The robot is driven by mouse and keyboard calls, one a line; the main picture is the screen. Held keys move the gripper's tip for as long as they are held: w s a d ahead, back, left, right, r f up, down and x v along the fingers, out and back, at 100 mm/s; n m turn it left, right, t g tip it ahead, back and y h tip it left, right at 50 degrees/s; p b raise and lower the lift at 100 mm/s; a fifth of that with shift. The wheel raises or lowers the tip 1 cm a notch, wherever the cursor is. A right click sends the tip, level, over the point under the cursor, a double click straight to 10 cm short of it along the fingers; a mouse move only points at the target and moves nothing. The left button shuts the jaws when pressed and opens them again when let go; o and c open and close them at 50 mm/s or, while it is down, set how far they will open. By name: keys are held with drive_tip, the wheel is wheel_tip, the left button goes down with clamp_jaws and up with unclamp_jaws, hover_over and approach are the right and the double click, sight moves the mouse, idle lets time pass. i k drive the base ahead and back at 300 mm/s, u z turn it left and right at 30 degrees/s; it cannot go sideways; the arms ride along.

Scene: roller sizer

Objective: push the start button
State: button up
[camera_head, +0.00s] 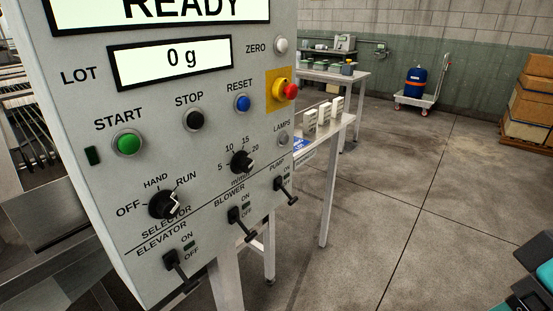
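The green START button (127,143) sits at the left of the grey control panel (75,118), under its START label. It stands out from the panel face in a metal ring, and nothing covers it. Teal and black parts at the lower right edge look like a piece of my arm, well apart from the button. My gripper's fingers do not show.
Close by are the black STOP button (194,119), blue RESET button (242,103) and red emergency button (290,91). The selector knob (164,205) and several levers project below. A bench (348,119) stands behind the panel. The floor (400,215) to the right is open.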

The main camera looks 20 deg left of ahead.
sight(129, 144)
drive_tip(key=u, duration=1.6)
